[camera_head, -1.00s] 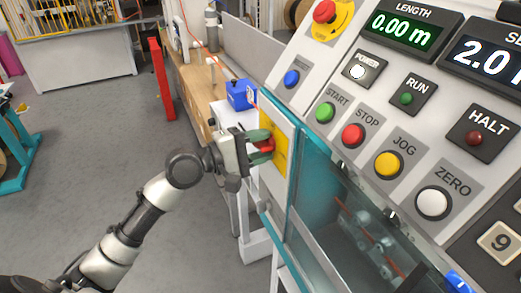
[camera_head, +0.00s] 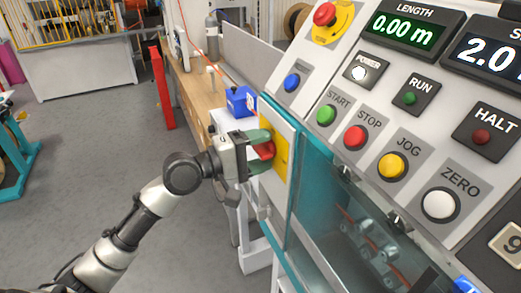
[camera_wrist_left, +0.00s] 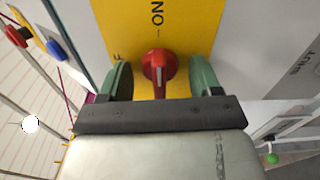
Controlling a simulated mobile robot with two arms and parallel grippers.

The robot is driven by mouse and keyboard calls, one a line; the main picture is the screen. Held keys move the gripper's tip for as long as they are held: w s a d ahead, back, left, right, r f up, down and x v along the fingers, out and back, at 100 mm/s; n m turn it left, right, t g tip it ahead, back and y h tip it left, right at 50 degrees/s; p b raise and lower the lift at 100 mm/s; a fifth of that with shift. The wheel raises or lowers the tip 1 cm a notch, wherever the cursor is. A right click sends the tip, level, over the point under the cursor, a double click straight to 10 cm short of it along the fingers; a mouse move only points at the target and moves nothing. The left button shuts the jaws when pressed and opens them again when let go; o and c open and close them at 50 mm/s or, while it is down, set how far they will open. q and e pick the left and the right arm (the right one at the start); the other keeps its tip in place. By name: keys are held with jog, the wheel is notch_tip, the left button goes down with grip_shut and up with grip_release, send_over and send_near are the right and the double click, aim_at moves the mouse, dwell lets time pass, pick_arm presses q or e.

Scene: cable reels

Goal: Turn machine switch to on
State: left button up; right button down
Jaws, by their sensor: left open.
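The machine switch is a red rotary knob (camera_wrist_left: 158,68) on a yellow plate (camera_wrist_left: 180,25) marked ON above it in the left wrist view. The knob also shows in the head view (camera_head: 264,150), on the yellow plate (camera_head: 281,150) at the machine's side panel. My left gripper (camera_wrist_left: 160,78) is open, with one green finger on each side of the knob. I cannot tell whether the fingers touch it. In the head view my left gripper (camera_head: 258,151) faces the plate, partly covering the knob. My right gripper is in neither view.
The machine's sloped control panel (camera_head: 340,60) fills the right, with several coloured buttons, and its length display (camera_head: 405,28) reads 0.00 m. A blue box (camera_head: 240,101) sits on the bench behind the gripper. Grey floor (camera_head: 100,130) lies open at left.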

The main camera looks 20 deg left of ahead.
pick_arm(q)
jog(key=b+v, duration=0.3)
jog(key=v, duration=0.5)
dwell(0.4)
